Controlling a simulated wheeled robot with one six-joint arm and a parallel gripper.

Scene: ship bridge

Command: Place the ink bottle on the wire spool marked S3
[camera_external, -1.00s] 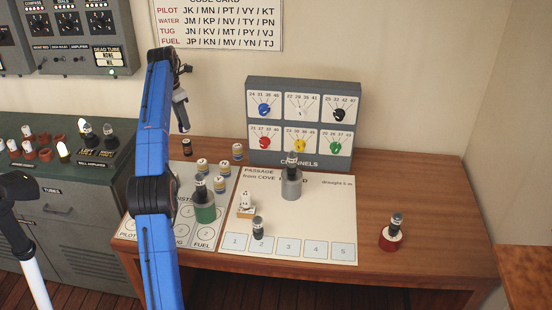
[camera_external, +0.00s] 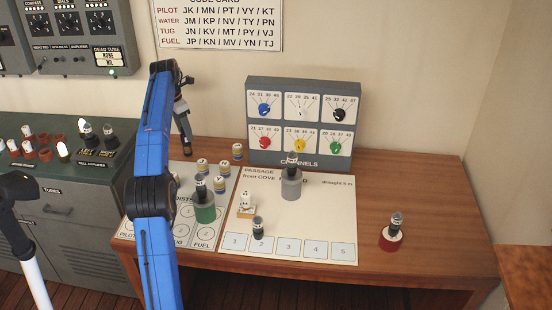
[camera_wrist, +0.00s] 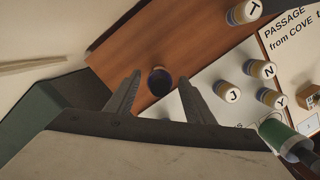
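A small dark round bottle, which looks like the ink bottle (camera_wrist: 160,81), stands on the brown desk and shows from above between my fingertips in the wrist view. My gripper (camera_wrist: 160,84) is open above it; the fingers appear apart from it. Three spool-like cylinders stand on the desk: green (camera_external: 204,213), grey (camera_external: 291,188) and red (camera_external: 391,241). Each has a dark-and-silver piece on top. I cannot read any S3 mark.
Several lettered, banded cylinders (camera_external: 222,183) stand right of my gripper. The channels panel (camera_external: 304,115) stands at the back. The desk's right part is mostly clear.

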